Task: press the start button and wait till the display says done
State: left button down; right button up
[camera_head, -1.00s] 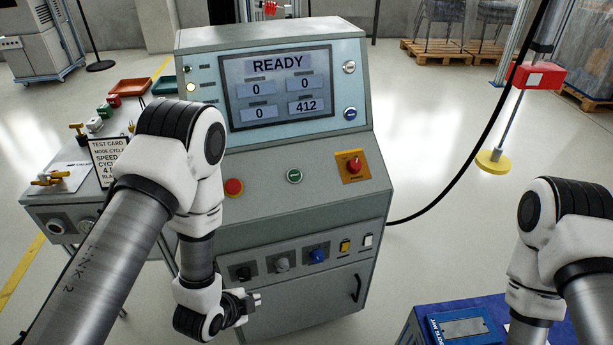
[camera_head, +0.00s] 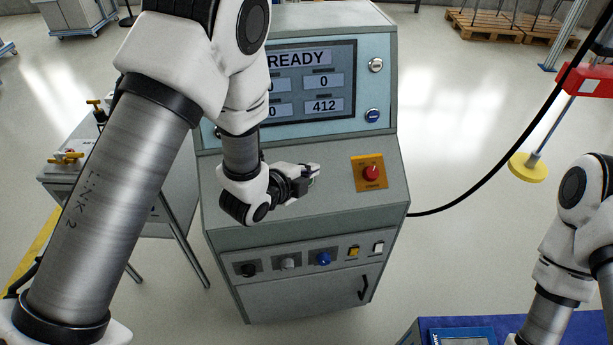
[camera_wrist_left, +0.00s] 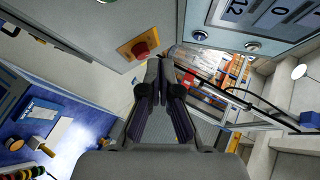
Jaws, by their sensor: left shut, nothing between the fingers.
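The machine's console has a display (camera_head: 335,90) that reads READY, with 412 in a lower field; my left arm covers its left part. My left gripper (camera_head: 314,170) is shut and empty over the sloped panel. A green button (camera_head: 312,181) is mostly hidden behind its fingers. In the left wrist view this button (camera_wrist_left: 106,1) is cut off at the top edge, away from the shut fingertips (camera_wrist_left: 160,62). I cannot tell whether the fingers touch it. My right arm shows at lower right; its gripper is out of view.
A red mushroom button (camera_head: 371,173) on a yellow plate sits just right of my left gripper. Knobs, including a blue one (camera_head: 323,259), line the lower front. A black cable (camera_head: 470,190) hangs right of the console. A blue-topped surface (camera_head: 480,325) stands at lower right.

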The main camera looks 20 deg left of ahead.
pick_arm(q)
jog(key=w+f+b, duration=0.1)
jog(key=f, duration=0.1)
jog(key=w+a+f+b, duration=0.1)
jog(key=f+b, duration=0.1)
jog(key=w+f+b, duration=0.1)
jog(key=f, duration=0.2)
jog(key=shift+w+a, duration=0.4)
jog(key=shift+w+a+f+b, duration=0.2)
jog(key=shift+w+f+b, duration=0.05)
jog(key=shift+b, duration=0.3)
dwell(0.6)
jog(key=shift+w+a+f+b, duration=0.1)
jog(key=shift+w+f+b, duration=0.15)
jog(key=shift+f+b, duration=0.1)
